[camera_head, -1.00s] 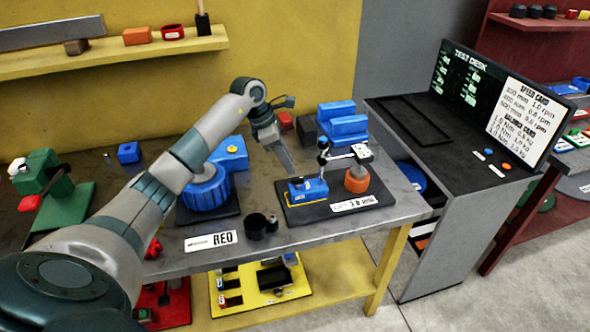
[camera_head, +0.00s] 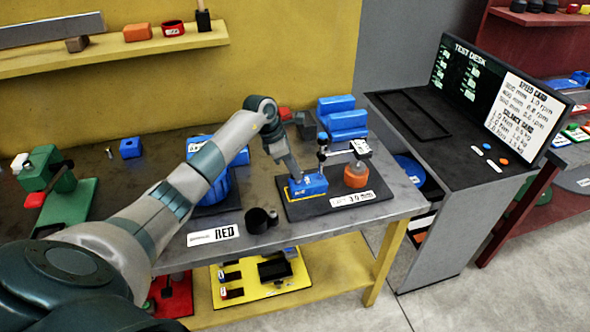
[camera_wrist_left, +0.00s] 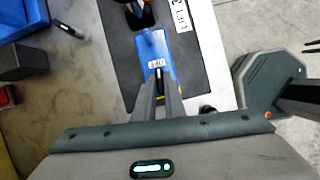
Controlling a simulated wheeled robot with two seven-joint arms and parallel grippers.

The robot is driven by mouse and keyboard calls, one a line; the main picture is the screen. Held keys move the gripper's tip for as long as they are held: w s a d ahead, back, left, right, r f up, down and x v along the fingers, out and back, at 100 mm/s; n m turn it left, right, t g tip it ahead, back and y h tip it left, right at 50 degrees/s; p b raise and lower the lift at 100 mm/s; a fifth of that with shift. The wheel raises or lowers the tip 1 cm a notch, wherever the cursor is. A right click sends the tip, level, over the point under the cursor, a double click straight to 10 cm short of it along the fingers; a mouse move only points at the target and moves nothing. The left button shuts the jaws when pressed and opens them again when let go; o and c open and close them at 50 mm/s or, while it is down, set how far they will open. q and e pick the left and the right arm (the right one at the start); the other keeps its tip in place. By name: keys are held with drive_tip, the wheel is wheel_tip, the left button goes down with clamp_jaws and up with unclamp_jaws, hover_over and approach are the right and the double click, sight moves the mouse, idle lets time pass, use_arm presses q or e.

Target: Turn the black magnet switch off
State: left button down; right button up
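The blue magnet base (camera_head: 309,184) sits on the dark mat (camera_head: 322,205) on the bench, with a small post and arm stand (camera_head: 323,150) behind it. It also shows in the left wrist view (camera_wrist_left: 153,48) with a white label on top. A small dark piece (camera_wrist_left: 159,74), perhaps the black switch, shows between my fingertips; its setting cannot be read. My left gripper (camera_head: 295,176) points down at the base's near left end. In the left wrist view its fingers (camera_wrist_left: 160,92) are slightly apart; contact is unclear. My right gripper is not in view.
An orange cylinder (camera_head: 355,175) stands right of the base, behind a white lift label (camera_head: 352,199). A black cup (camera_head: 257,220) stands front left, and a blue round housing (camera_head: 218,186) is left. Blue blocks (camera_head: 343,118) stand behind. The test desk (camera_head: 440,160) is to the right.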

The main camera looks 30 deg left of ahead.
use_arm(q)
drive_tip(key=shift+w+a+f+n+b, duration=0.1)
drive_tip(key=shift+n+b, duration=0.4)
drive_tip(key=shift+b, duration=0.5)
drive_tip(key=shift+n+t, duration=0.3)
drive_tip(key=c, duration=1.8)
unclamp_jaws()
